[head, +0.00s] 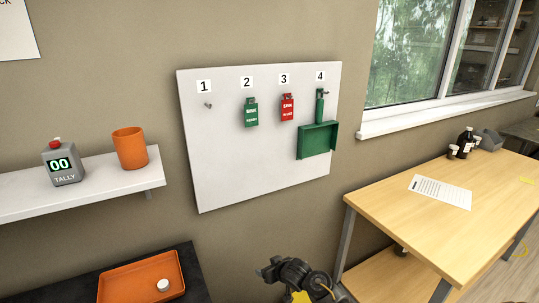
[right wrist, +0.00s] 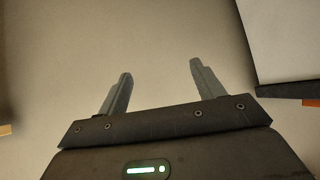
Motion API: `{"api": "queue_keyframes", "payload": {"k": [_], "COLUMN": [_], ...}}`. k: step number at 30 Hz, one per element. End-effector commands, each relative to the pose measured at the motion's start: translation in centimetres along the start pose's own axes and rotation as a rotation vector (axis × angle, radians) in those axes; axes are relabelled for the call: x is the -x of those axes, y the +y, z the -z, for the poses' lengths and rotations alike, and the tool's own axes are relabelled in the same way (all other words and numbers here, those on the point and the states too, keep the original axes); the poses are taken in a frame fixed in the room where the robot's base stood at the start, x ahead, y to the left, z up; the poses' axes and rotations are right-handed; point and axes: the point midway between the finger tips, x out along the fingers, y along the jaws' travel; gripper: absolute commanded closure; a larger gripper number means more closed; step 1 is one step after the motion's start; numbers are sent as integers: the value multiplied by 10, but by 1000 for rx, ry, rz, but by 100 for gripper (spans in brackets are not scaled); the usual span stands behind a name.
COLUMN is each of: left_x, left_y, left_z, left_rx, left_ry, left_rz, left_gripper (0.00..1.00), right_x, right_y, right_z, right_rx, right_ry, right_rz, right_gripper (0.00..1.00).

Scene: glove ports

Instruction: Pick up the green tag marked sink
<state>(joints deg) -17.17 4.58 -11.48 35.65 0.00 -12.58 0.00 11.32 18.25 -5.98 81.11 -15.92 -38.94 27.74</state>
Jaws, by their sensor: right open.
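A green tag (head: 251,111) with white lettering hangs on the white board (head: 230,160) under number 2. Its top line seems to read SINK; the smaller line is too small to read. A red tag (head: 287,107) with similar lettering hangs to its right, under number 3. My right gripper (right wrist: 160,68) is open and empty in the right wrist view, with bare wall beyond its fingers. In the head view my right arm's dark end shows at the bottom edge, well below the board and apart from the tags. My left gripper is not in view.
Hook 1 (head: 209,105) is empty. A green dustpan-like holder (head: 317,141) hangs under number 4. A shelf (head: 100,184) at left carries an orange cup (head: 130,148) and a tally counter (head: 62,163). An orange tray (head: 120,290) lies below. A wooden table (head: 400,213) stands right.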

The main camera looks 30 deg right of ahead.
Motion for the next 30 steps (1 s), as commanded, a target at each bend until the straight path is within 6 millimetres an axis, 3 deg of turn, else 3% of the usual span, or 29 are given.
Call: {"api": "queue_keyframes", "payload": {"k": [1,6,9,12,15,18,21,25,30], "left_x": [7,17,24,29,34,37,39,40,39], "left_y": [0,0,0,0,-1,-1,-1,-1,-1], "left_z": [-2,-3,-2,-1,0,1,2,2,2], "left_rx": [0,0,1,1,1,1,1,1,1], "left_ry": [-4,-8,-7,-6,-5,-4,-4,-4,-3], "left_rz": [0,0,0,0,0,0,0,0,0], "left_gripper": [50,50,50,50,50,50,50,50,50], "right_x": [17,83,135,190,241,282,310,328,330], "right_y": [2,3,2,0,-2,-5,-7,-8,-8], "right_z": [52,190,262,320,363,391,407,416,417], "right_rx": [2,1,3,7,11,12,14,13,13], "right_ry": [62,242,353,458,551,625,675,707,712], "right_rz": [-2,-12,-23,-36,-51,-63,-72,-79,-80], "right_gripper": [33,33,33,33,33,33,33,33,33]}}
